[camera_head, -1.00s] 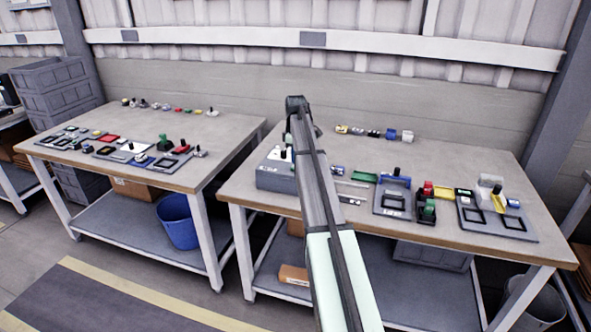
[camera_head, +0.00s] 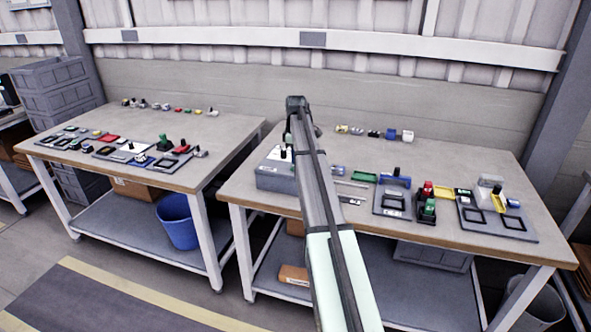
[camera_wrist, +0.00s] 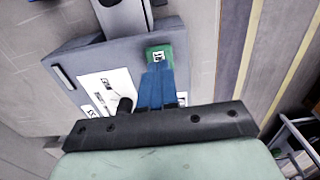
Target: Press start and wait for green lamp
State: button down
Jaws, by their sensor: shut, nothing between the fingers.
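A grey box (camera_head: 272,180) stands at the left end of the right workbench, partly hidden by my arm. In the wrist view the box (camera_wrist: 75,50) carries a white label sheet (camera_wrist: 108,88), a black knob (camera_wrist: 125,103) and a green button (camera_wrist: 158,53) with a small white label. My gripper (camera_wrist: 156,68) is shut and empty; its blue fingers reach over the near edge of the green button. I cannot tell whether they touch or press it. My gripper is hidden behind my arm in the head view. I cannot make out a lit green lamp.
Right of my arm, the workbench holds a grey fixture with a blue bar (camera_head: 392,199), a red and green block stand (camera_head: 427,205) and a dark tray (camera_head: 510,225). Several small parts line the back. A second bench (camera_head: 205,125) stands at left.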

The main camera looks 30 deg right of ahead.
jog(key=shift+f, duration=0.95)
dwell(0.6)
dwell(0.5)
jog(key=shift+r, duration=3.5)
notch_tip(320, 180, up, 6)
